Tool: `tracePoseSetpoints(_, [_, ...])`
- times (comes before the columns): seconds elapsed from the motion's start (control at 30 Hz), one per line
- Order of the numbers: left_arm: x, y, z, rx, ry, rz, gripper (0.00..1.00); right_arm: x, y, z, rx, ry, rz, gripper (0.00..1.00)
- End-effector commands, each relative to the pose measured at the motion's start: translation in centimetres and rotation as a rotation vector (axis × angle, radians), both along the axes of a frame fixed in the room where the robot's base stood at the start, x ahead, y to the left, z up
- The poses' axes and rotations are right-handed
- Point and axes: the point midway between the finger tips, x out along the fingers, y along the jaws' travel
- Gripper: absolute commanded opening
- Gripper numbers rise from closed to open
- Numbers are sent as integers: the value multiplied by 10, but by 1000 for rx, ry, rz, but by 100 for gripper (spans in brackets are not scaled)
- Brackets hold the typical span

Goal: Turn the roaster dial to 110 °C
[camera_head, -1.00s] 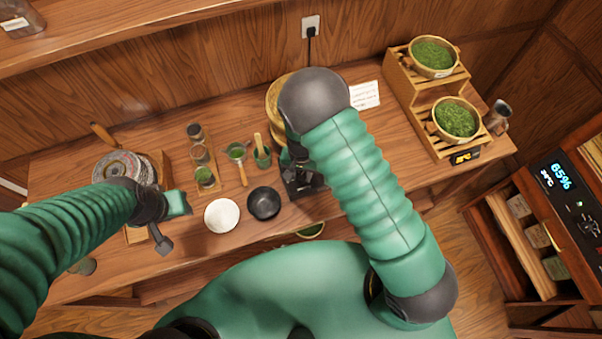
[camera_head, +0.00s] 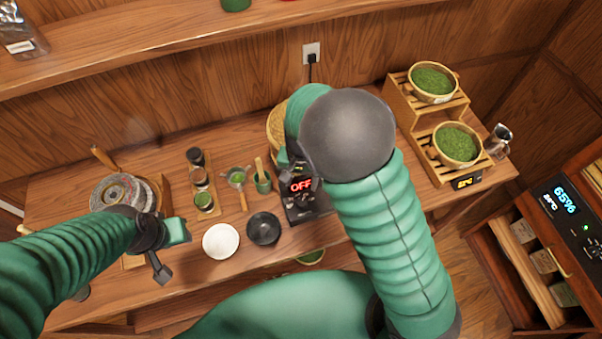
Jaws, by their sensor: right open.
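The roaster control unit (camera_head: 308,207) is a small black box near the table's front edge, right of the black bowl. Its display (camera_head: 301,185) shows OFF in red. I cannot make out the dial, as my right arm and gripper cover part of the unit. My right gripper (camera_head: 291,166) is open, just behind and above the display, partly hidden by my arm; I cannot tell whether it touches the unit. My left gripper (camera_head: 172,248) is at the table's left, beside the stone mill and away from the roaster; its jaw opening is unclear.
A white bowl (camera_head: 220,241) and black bowl (camera_head: 263,229) stand left of the unit. A wooden rack (camera_head: 403,107) with baskets of green leaves stands right. A stone mill (camera_head: 117,190) is left.

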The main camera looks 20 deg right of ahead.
Motion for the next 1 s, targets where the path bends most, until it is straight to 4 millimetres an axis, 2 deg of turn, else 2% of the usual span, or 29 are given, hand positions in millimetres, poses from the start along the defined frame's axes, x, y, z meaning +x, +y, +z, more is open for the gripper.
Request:
tracePoseSetpoints(0.1, [0,0,-3,0,0,0,36,2,1,26,1,-4,2,54])
tracePoseSetpoints(0.23, [0,0,-4,0,0,0,36,2,0,41,0,-1,0,54])
tracePoseSetpoints(0.77, [0,0,-8,0,0,0,36,-2,-3,42,3,-3,6,54])
tracePoseSetpoints(0.87, [0,0,-33,0,0,0,36,-22,-22,23,22,-32,74,54])
tracePoseSetpoints(1.0, [0,0,-74,0,1,0,36,-67,-53,-2,9,-142,286,54])
